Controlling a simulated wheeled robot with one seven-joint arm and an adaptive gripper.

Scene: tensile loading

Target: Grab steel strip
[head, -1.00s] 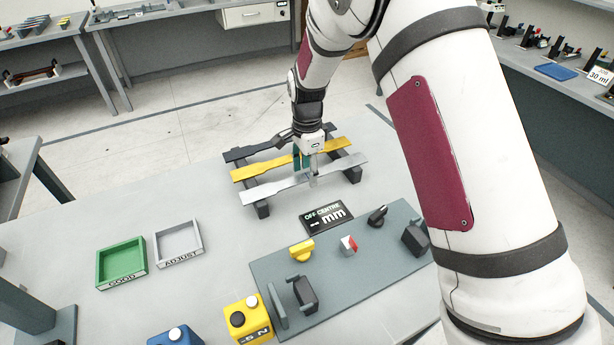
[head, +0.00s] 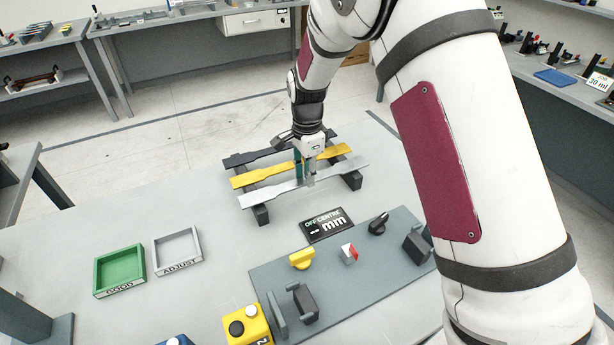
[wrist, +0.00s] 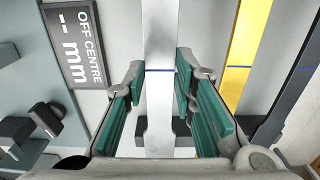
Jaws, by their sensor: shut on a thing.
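The steel strip (head: 272,190) is a silver bar with wider ends, the nearest of three strips lying across dark supports. It also shows in the wrist view (wrist: 160,40) with a thin blue line across its middle. My gripper (head: 308,178) reaches down over the rack near the strip's middle. The strip looks still level on the supports.
An "OFF CENTRE -- mm" display (head: 326,224) and a grey fixture plate (head: 345,275) with knobs lie in front. A green GOOD tray (head: 120,290) and a grey ADJUST tray (head: 178,270) sit at left. The table between trays and rack is clear.

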